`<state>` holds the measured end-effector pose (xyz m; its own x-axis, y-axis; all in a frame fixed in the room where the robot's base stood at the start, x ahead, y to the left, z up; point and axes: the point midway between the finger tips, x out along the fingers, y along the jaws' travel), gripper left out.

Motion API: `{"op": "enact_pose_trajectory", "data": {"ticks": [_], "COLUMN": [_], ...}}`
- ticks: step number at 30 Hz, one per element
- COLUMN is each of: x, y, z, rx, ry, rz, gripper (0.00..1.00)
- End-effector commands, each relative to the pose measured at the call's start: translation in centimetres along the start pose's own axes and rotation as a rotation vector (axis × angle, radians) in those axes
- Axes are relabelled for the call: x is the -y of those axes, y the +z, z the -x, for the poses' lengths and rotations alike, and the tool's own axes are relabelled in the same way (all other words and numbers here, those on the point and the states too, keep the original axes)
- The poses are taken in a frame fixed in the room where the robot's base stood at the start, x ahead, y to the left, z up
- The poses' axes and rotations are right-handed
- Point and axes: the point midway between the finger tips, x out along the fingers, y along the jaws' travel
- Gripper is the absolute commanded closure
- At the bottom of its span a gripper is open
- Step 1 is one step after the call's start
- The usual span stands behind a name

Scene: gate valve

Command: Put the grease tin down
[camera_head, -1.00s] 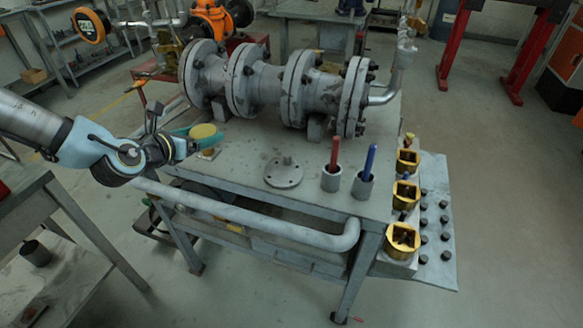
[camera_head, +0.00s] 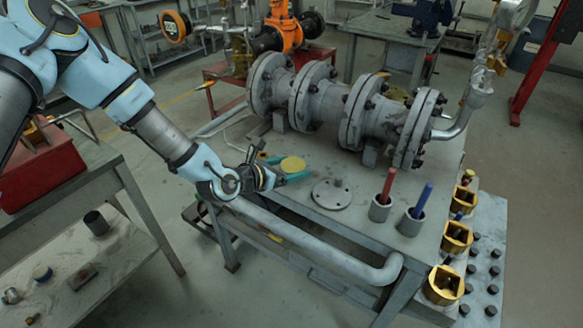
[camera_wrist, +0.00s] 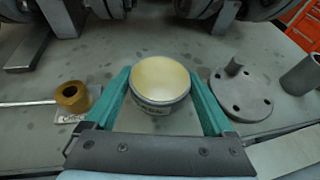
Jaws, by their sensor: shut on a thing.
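The grease tin, a round tin with a yellow lid (camera_wrist: 160,79), stands upright between the teal fingers of my gripper (camera_wrist: 158,88) in the wrist view. The fingers are shut on its sides. In the head view the yellow lid (camera_head: 293,164) shows at the end of my gripper (camera_head: 287,174), over the left part of the grey workbench (camera_head: 310,222). The tin is at or close above the bench top; I cannot tell whether its base touches. Its lower side is partly hidden.
A round flange cover (camera_wrist: 241,93) lies right of the tin. The flanged valve pipe (camera_head: 340,110) is behind. Cups with a red marker (camera_head: 387,186) and a blue marker (camera_head: 422,201) stand further right.

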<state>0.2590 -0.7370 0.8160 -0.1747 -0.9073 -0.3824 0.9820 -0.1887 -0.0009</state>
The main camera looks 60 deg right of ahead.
Motion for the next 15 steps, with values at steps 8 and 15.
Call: {"op": "enact_pose_trajectory", "data": {"ticks": [8, 15], "x": [0.00, -0.03], "y": [-0.66, -0.99], "z": [-0.29, -0.37], "rx": [0.001, 0.000], "ry": [0.000, 0.000], "rz": [-0.001, 0.000], "gripper": [0.82, 0.03]}}
